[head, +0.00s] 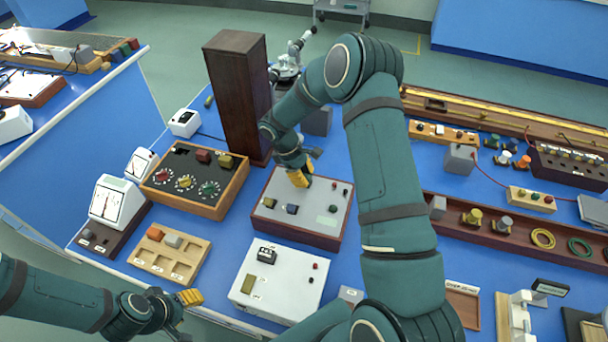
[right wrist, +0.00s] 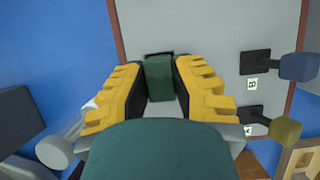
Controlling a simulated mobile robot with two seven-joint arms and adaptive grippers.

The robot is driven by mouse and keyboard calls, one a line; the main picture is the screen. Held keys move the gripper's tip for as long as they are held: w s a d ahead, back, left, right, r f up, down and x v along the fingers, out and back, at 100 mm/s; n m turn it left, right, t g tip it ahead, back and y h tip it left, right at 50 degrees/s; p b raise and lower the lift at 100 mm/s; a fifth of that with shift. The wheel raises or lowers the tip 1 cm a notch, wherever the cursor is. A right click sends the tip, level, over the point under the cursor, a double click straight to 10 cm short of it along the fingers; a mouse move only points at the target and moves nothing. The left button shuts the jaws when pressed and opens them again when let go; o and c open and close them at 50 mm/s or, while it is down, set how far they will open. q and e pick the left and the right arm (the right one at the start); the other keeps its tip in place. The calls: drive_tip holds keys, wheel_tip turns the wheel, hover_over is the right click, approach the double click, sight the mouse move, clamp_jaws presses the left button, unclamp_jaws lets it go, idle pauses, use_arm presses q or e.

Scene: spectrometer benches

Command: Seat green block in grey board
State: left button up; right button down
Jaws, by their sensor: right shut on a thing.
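The grey board (head: 265,217) has a grey top and dark red sides, in the middle of the head view. My right gripper (head: 300,179) is over its far part, pointing down. In the right wrist view its yellow fingers (right wrist: 158,92) are shut on the green block (right wrist: 158,75), which is over the grey top (right wrist: 215,35). A dark patch shows at the block's edge; I cannot tell whether the block is in a slot. A yellow block (head: 270,202) and a blue block (head: 292,209) stand on the board. My left gripper (head: 190,297) is at lower left, away from the board.
A tall dark wooden column (head: 238,95) stands behind the board. A wooden box with dials (head: 196,182) is left of it. A wooden tray (head: 150,268) with blocks and a white box (head: 277,287) are nearer. Blue bench top shows in narrow gaps between them.

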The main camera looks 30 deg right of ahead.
drive_tip(key=shift+f, duration=0.1)
drive_tip(key=c, duration=0.8)
unclamp_jaws()
drive_tip(key=shift+c, duration=0.2)
drive_tip(key=v, duration=1.2)
drive_tip(key=shift+d, duration=0.1)
